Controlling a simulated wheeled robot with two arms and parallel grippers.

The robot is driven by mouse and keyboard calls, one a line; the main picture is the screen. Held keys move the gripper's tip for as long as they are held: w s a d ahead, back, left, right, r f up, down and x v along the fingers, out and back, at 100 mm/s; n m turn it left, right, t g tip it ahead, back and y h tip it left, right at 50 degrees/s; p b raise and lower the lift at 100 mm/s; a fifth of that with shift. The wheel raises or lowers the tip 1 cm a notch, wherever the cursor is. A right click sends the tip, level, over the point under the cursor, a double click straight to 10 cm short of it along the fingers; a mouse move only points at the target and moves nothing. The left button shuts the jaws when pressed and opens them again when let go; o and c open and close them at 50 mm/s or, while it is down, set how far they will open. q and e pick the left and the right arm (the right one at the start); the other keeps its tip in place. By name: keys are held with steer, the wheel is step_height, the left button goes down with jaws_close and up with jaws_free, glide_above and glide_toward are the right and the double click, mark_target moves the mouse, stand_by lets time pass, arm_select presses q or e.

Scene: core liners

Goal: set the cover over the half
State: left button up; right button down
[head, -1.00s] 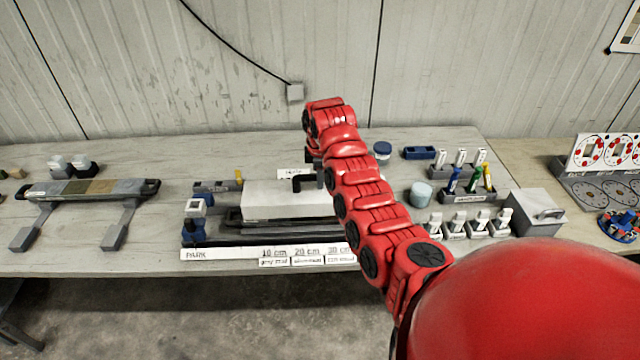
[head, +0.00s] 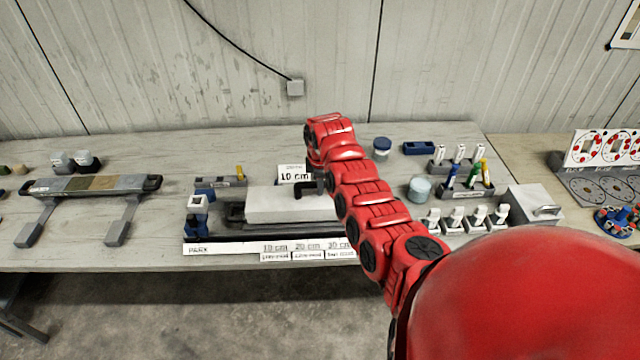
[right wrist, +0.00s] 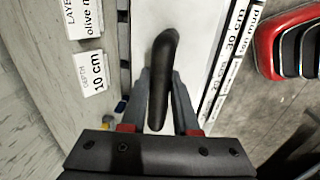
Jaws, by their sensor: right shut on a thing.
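The cover (head: 270,206) is a long pale grey box with a black handle (head: 308,187) on top. It sits low in or just over the dark cradle (head: 237,212) behind the labelled front strip; I cannot tell whether it rests there. The half is hidden beneath it. My right gripper (right wrist: 160,102) is shut on the handle, which stands between its two grey fingers in the right wrist view; the cover (right wrist: 200,35) also shows there. In the head view my red right arm hides the cover's right end. My left gripper is not in view.
A white depth card (head: 294,174) reading 10 cm stands just behind the cover. A blue-and-white device (head: 197,214) stands at the cradle's left end. Pen racks (head: 466,190), a pale jar (head: 420,189) and a grey box (head: 533,205) stand right. A core on a stand (head: 95,186) is left.

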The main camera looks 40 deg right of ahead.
steer(key=c, duration=0.7)
jaws_free()
steer(key=shift+o, duration=0.2)
